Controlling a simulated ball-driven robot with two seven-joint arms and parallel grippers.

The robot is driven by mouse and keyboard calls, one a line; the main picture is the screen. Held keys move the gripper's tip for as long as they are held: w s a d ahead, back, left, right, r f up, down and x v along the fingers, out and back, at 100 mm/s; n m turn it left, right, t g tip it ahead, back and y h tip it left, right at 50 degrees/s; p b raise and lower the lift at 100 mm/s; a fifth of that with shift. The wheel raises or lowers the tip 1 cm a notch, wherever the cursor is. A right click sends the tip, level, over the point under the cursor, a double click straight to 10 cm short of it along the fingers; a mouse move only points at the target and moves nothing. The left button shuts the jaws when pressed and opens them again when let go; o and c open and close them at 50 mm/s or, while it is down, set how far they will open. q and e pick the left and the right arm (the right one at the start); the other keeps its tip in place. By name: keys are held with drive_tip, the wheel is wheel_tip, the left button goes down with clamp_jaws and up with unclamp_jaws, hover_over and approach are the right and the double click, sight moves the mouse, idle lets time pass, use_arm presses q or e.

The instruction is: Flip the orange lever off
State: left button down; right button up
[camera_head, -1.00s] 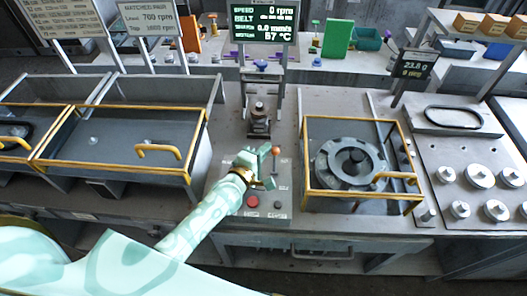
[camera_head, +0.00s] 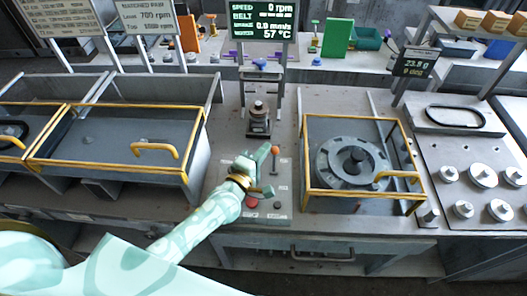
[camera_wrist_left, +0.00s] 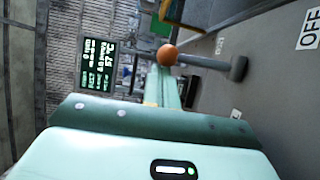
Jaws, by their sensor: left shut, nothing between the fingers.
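The orange lever has a round orange knob (camera_head: 275,149) on a grey stem and stands upright on the small control panel in the head view. In the left wrist view the knob (camera_wrist_left: 167,55) is right by the fingertips, its stem running right to a grey pivot. A white "OFF" label (camera_wrist_left: 310,28) shows at the right edge there. My left gripper (camera_head: 265,154) is shut and empty, just left of the knob. Its fingers (camera_wrist_left: 168,82) partly overlap the knob's edge in the wrist view; I cannot tell whether they touch. My right gripper is out of view.
A red button (camera_head: 252,203) sits on the panel near my left wrist. A yellow-framed blower housing (camera_head: 310,165) stands to the right, a yellow-railed bin (camera_head: 110,168) to the left. A post with a display (camera_head: 262,22) reading 0 rpm rises behind.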

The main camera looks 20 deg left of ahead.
sight(273, 154)
use_arm(q)
drive_tip(key=shift+s+d, duration=0.1)
drive_tip(key=shift+s, duration=0.1)
drive_tip(key=shift+s+d+r, duration=0.1)
drive_tip(key=shift+s, duration=0.2)
drive_tip(key=shift+s+d+r+p, duration=0.15)
drive_tip(key=shift+s+d+p, duration=0.05)
drive_tip(key=shift+s+p, duration=0.6)
drive_tip(key=shift+s+d+f+p, duration=0.2)
drive_tip(key=shift+s+p, duration=0.05)
drive_tip(key=shift+s, duration=0.35)
drive_tip(key=shift+s+d+f+p, duration=0.2)
drive_tip(key=shift+s, duration=0.55)
drive_tip(key=s+a, duration=0.3)
drive_tip(key=s, duration=1.3)
drive_tip(key=shift+r, duration=0.25)
drive_tip(key=shift+w, duration=0.1)
